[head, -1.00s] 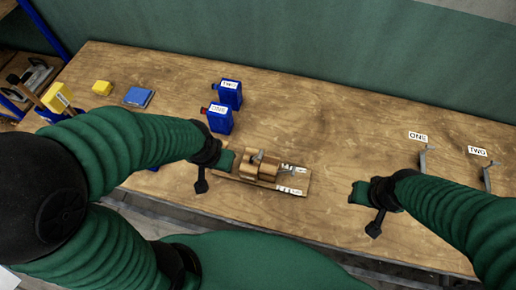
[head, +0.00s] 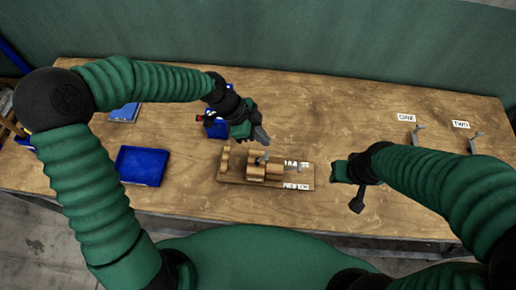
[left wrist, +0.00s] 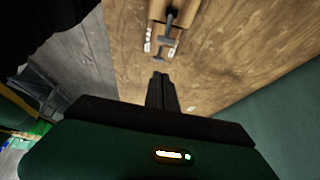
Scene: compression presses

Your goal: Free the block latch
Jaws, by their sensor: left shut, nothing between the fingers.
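The block latch is a wooden block (head: 257,172) with rounded parts, mounted on a flat wooden board (head: 228,179). A grey metal handle (head: 262,158) sticks up from the block. In the left wrist view the metal handle (left wrist: 168,27) and part of the wood show at the top. My left gripper (head: 265,140) is shut and empty, just behind the block in the head view and apart from it. Its closed fingers (left wrist: 160,80) point toward the latch in the left wrist view.
Two white printed labels (head: 297,186) lie at the board's right end. A blue container (head: 217,128) stands behind my left gripper, partly hidden. A blue tray (head: 142,166) lies at the left. Grey hooks (head: 418,133) with labels stand at the right. The table between is clear.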

